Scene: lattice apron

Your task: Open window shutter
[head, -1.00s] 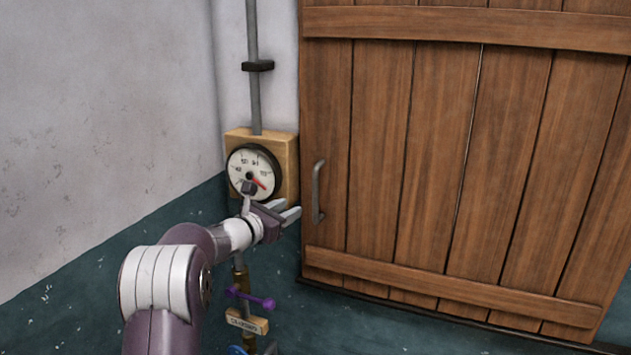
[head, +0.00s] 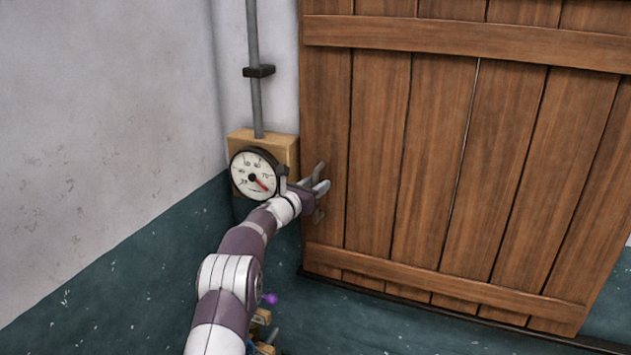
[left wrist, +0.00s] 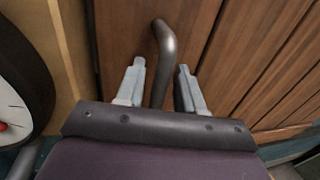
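The window shutter (head: 430,150) is a brown plank panel with cross battens on the wall at right in the head view. Its grey metal bar handle sits near its left edge and is mostly hidden by my gripper there. In the left wrist view the handle (left wrist: 163,55) runs down between my two fingers. My left gripper (head: 322,177) is at the handle; its fingers stand apart on either side of it, with a gap showing on both sides. It also shows in the left wrist view (left wrist: 160,80). My right gripper is out of view.
A round dial gauge (head: 254,173) on a wooden block (head: 285,147) is close left of my left gripper. A grey pipe (head: 254,100) rises above it. A purple-handled valve (head: 269,299) is below, partly hidden by my arm. The left wall is bare.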

